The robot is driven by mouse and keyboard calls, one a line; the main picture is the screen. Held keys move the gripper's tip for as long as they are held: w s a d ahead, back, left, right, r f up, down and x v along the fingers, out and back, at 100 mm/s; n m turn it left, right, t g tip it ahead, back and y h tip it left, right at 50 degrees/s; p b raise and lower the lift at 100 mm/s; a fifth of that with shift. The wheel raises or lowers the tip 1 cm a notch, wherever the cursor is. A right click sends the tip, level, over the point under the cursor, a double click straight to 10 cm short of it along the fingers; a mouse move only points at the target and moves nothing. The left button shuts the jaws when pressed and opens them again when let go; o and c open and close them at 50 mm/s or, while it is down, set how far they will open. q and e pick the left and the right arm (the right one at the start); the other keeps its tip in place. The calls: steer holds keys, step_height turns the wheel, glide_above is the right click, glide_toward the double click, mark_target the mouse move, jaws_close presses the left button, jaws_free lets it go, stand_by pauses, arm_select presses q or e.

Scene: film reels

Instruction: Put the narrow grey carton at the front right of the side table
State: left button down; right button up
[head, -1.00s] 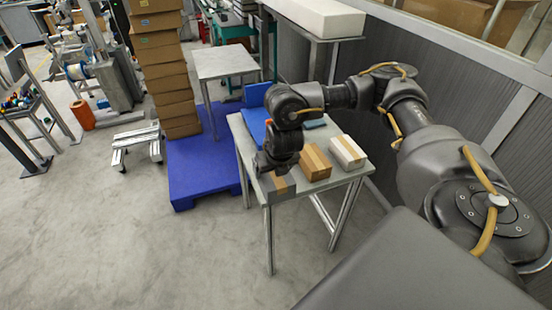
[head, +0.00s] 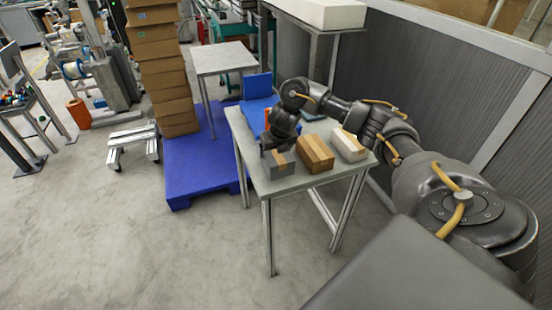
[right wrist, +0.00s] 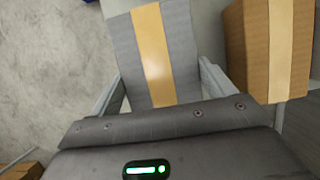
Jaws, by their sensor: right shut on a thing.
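The narrow grey carton (head: 284,165) with a tan tape band is at the front left of the grey side table (head: 290,186), left of a brown carton (head: 315,155). My right gripper (head: 271,150) is shut on it from above. In the right wrist view the grey carton (right wrist: 186,45) sits between the two fingers (right wrist: 160,88). I cannot tell whether its underside touches the tabletop. My left gripper is not in view.
A white carton (head: 349,145) with a tan band stands right of the brown one, near the table's right edge. A blue panel (head: 257,87) stands behind. A blue pallet (head: 190,165) lies left of the table. A narrow bare strip lies along the table front.

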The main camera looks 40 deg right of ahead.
mark_target(276, 153)
step_height(276, 153, down, 3)
steer(key=shift+f+b, duration=0.15)
steer(key=shift+b, duration=0.35)
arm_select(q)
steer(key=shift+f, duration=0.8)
arm_select(e)
steer(key=o, duration=1.1)
steer(key=shift+o, duration=0.2)
steer(key=p+v, duration=0.6)
steer(key=v, duration=0.5)
steer(key=shift+w, duration=0.2)
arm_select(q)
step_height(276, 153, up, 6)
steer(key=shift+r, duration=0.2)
arm_select(e)
steer(key=shift+s+a+r, duration=0.1)
steer(key=shift+s+r, duration=0.25)
steer(key=shift+r, duration=0.25)
